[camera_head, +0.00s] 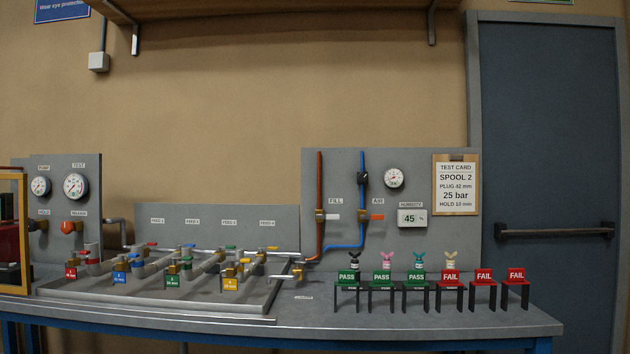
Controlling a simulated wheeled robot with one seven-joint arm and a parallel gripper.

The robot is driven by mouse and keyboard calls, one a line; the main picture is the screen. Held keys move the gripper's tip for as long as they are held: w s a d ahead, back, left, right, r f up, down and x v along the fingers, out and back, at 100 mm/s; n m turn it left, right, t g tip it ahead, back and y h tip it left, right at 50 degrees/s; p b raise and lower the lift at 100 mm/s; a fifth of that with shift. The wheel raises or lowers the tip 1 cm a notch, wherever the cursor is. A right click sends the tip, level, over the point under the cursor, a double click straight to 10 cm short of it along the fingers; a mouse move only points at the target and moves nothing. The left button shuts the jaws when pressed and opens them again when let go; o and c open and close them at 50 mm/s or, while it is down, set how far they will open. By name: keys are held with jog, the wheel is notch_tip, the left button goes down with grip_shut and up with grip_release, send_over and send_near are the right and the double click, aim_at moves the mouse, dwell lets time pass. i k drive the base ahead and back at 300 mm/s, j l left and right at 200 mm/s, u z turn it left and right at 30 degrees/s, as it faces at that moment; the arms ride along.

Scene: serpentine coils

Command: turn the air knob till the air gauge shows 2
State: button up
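The air gauge (394,178) is a small round white dial on the grey upright panel (330,170) at right of centre. Its needle is too small to read. A black knob (363,178) sits on the blue vertical pipe (362,235), just left of the gauge. Below it, beside the AIR label (377,202), is a valve with an orange lever (376,216) pointing right. My gripper is not in view.
An orange pipe with a white-levered FILL valve (331,216) runs left of the blue pipe. A humidity display (411,218) reading 45 and a test card (455,187) are at right. PASS and FAIL stands (450,277) line the bench front below. Pipe spools fill the tray at left.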

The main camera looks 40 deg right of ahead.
aim_at(364, 177)
jog(key=k+l+u, duration=0.2)
jog(key=l, duration=0.2)
jog(key=l+u, duration=0.15)
jog(key=l, duration=0.2)
jog(key=k+l+u, duration=0.2)
jog(key=l, duration=0.2)
jog(key=k+l+u, duration=0.15)
jog(key=l, duration=0.2)
jog(key=k+l+u, duration=0.2)
jog(key=i+l, duration=0.1)
